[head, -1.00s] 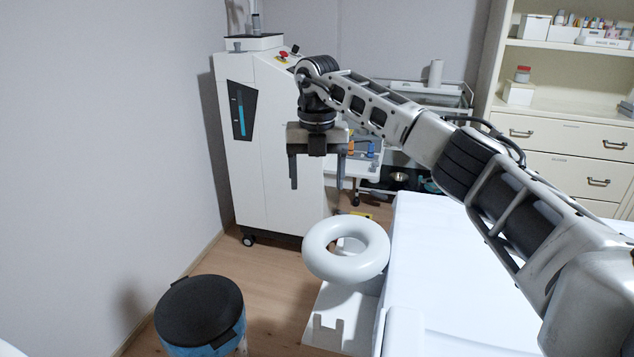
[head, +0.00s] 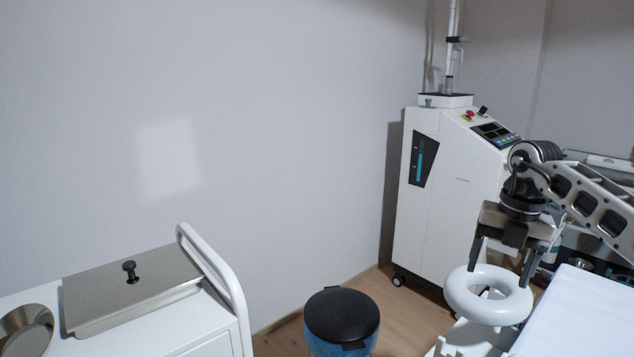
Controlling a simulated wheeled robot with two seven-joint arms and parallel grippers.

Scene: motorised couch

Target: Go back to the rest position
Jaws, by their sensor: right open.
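My right gripper (head: 503,268) is in the head view at the right, coming in from the right edge. Its two dark fingers point down and stand apart, with nothing between them that I can make out. It hangs in front of the white machine and by the white ring-shaped headrest (head: 462,307) of the couch (head: 580,322); the fingertips overlap the ring's far rim in the picture, and I cannot tell whether they touch. My left gripper is not in view.
A white cart (head: 150,340) with a lidded metal tray (head: 135,292) and a round metal dish (head: 24,332) stands at lower left. A black-lidded bin (head: 342,316) stands on the floor. A white machine (head: 452,215) with a screen stands against the wall.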

